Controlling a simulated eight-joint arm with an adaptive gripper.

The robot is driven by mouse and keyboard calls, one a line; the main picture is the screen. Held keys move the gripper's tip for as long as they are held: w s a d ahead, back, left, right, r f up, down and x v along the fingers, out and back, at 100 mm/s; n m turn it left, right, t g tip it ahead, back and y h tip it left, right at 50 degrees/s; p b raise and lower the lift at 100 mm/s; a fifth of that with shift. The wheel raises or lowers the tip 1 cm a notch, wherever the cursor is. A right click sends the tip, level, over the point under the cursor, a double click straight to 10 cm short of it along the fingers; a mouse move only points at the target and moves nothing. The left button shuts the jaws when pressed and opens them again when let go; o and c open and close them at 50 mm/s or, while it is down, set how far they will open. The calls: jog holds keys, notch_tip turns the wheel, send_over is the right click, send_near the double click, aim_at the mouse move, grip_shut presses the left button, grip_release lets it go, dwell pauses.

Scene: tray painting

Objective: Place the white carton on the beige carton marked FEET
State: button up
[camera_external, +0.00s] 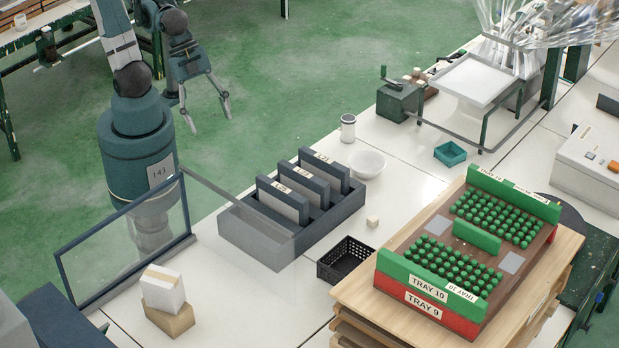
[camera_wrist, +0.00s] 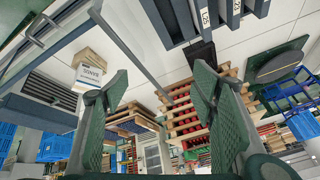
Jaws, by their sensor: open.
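The white carton (camera_external: 163,290), with a tan strip across its top, sits on top of a beige carton (camera_external: 168,319) at the lower left of the external view. It is turned a little relative to the beige one. The beige carton's marking cannot be read there. In the wrist view, the beige carton (camera_wrist: 90,64) and the white carton (camera_wrist: 66,98) show against each other at the left; the small lettering is unclear. My gripper (camera_external: 210,122) is open and empty, raised well away from both cartons; its spread fingers (camera_wrist: 158,70) fill the wrist view's lower part.
A framed clear panel (camera_external: 125,240) stands behind the cartons, near my base. A grey rack (camera_external: 262,250) with upright dark holders is right of them. A black basket (camera_external: 346,262) and the stacked trays (camera_external: 430,305) stand further right. White table is clear around the cartons.

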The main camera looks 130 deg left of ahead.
jog(key=s+a+f+n+t, duration=0.1)
jog(key=s+a+n, duration=0.4)
jog(key=shift+s+n+y, duration=0.3)
